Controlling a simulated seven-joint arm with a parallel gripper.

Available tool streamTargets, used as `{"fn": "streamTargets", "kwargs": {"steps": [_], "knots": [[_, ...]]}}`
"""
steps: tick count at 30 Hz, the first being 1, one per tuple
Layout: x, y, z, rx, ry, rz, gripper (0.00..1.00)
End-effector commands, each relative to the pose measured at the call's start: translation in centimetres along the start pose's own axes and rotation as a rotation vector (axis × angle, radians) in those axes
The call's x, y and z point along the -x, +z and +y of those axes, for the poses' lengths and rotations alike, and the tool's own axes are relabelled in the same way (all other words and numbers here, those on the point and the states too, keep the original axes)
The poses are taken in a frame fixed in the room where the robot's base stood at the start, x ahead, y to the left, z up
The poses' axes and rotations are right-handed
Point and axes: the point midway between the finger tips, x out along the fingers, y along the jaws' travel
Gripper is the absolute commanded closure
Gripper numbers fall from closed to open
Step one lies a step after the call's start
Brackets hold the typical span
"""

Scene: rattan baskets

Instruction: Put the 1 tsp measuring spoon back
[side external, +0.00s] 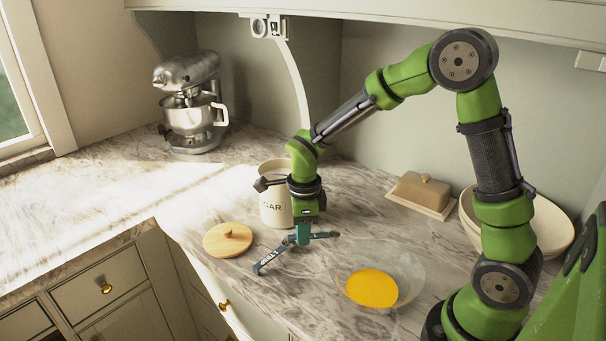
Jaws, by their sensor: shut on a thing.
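My gripper (303,238) points down just right of the sugar canister (274,212), low over the counter. It is shut on what looks like the measuring spoon (268,262), a slim dark teal piece with pale lettering that slants to the lower left. The lettering is too small to read for certain. A thin dark part (325,235) extends to the right of the jaws; I cannot tell whether it belongs to the spoon. Whether the spoon touches the counter is unclear. The cream canister stands upright, partly hidden behind my wrist.
A round wooden lid (228,240) lies left of the spoon. A clear glass bowl with yellow contents (371,288) stands to the right. A butter dish (422,192) and a cream bowl (552,222) are behind. A stand mixer (190,105) stands back left; the left counter is clear.

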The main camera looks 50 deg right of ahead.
Motion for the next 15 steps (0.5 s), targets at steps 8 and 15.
{"fn": "streamTargets", "kwargs": {"steps": [8, 15], "knots": [[-3.4, -0.1, 0.1, -0.002, 0.002, 0.001, 1.00], [-6.2, -0.1, 0.1, -0.002, 0.001, 0.000, 1.00]]}}
